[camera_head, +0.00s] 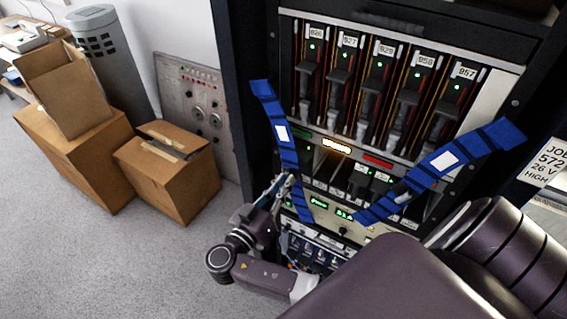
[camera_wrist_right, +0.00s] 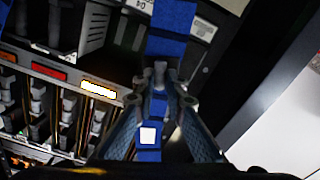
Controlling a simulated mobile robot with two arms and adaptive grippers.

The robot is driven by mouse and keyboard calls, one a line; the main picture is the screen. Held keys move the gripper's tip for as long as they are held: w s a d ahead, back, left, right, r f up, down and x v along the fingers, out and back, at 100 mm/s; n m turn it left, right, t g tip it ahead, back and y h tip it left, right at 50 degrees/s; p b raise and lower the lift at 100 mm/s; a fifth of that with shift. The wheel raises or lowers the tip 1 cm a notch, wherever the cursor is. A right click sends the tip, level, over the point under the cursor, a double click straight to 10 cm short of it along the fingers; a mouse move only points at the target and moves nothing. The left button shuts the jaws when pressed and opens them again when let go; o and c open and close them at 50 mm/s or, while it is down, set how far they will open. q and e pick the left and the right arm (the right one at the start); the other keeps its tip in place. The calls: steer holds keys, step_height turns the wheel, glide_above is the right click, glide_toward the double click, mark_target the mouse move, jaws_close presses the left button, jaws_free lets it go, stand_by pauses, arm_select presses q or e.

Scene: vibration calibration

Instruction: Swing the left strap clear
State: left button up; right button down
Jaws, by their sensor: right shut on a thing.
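The left strap (camera_head: 281,133) is a blue webbing band with dark stripes and a white patch. It hangs down the left side of the rack front, its upper end by the dark frame. My right gripper (camera_head: 287,183) is at its lower part. In the right wrist view the right gripper (camera_wrist_right: 161,88) is shut on the left strap (camera_wrist_right: 171,20), which runs between the fingers. The right strap (camera_head: 443,160), also blue with a white patch, slants across the right side of the rack. My left gripper is not in view.
The rack (camera_head: 400,40) holds several numbered modules with green lights. Cardboard boxes (camera_head: 165,175), a grey bin (camera_head: 105,50) and a grey panel (camera_head: 195,110) stand to the left. My arm covers the lower right. Carpet (camera_head: 100,270) at lower left is clear.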

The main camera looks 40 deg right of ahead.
steer(key=w+a+f+m+b, duration=0.1)
steer(key=w+a+m+b, duration=0.2)
steer(key=w+b, duration=0.5)
steer(key=m+b, duration=0.1)
steer(key=b, duration=0.8)
steer(key=shift+w+a+f, duration=0.2)
steer(key=shift+w+a, duration=0.1)
steer(key=shift+w, duration=0.05)
